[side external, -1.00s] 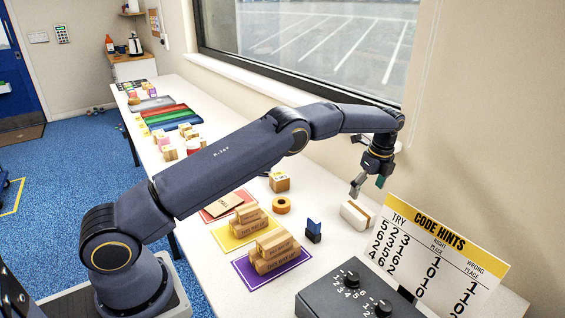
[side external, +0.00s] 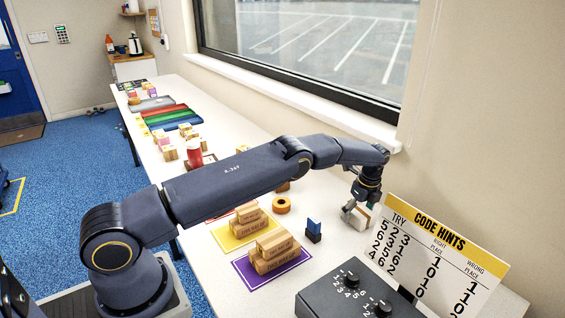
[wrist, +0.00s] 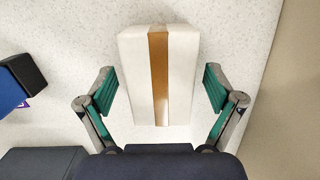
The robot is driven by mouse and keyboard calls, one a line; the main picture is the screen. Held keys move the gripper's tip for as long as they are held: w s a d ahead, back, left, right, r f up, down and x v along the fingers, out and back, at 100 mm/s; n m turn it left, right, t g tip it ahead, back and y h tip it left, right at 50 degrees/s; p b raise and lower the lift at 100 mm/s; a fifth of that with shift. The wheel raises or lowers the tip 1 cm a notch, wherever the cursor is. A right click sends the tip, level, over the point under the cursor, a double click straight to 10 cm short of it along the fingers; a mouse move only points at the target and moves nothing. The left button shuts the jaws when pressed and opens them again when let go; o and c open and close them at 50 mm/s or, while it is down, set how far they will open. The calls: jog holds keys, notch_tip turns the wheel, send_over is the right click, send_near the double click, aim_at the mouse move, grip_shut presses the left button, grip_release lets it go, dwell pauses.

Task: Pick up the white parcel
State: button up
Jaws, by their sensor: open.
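The white parcel (wrist: 136,75), with a brown tape strip down its middle, lies on the white table between the fingers of my gripper (wrist: 160,90) in the wrist view. The gripper is open, with a green-padded finger on each side and a gap between each pad and the parcel. In the side external view the parcel (side external: 363,216) is partly hidden behind my gripper (side external: 354,212), which is down at it.
A blue and black block (side external: 314,231) stands left of the parcel. The code hints sign (side external: 440,255) and a dark dial box (side external: 355,292) are close in front. A tape roll (side external: 281,205) and stacked cartons on yellow and purple mats (side external: 243,268) lie further left.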

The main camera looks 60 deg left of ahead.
jog(key=c, duration=1.3)
jog(key=shift+c, duration=0.6)
jog(key=shift+r, duration=0.15)
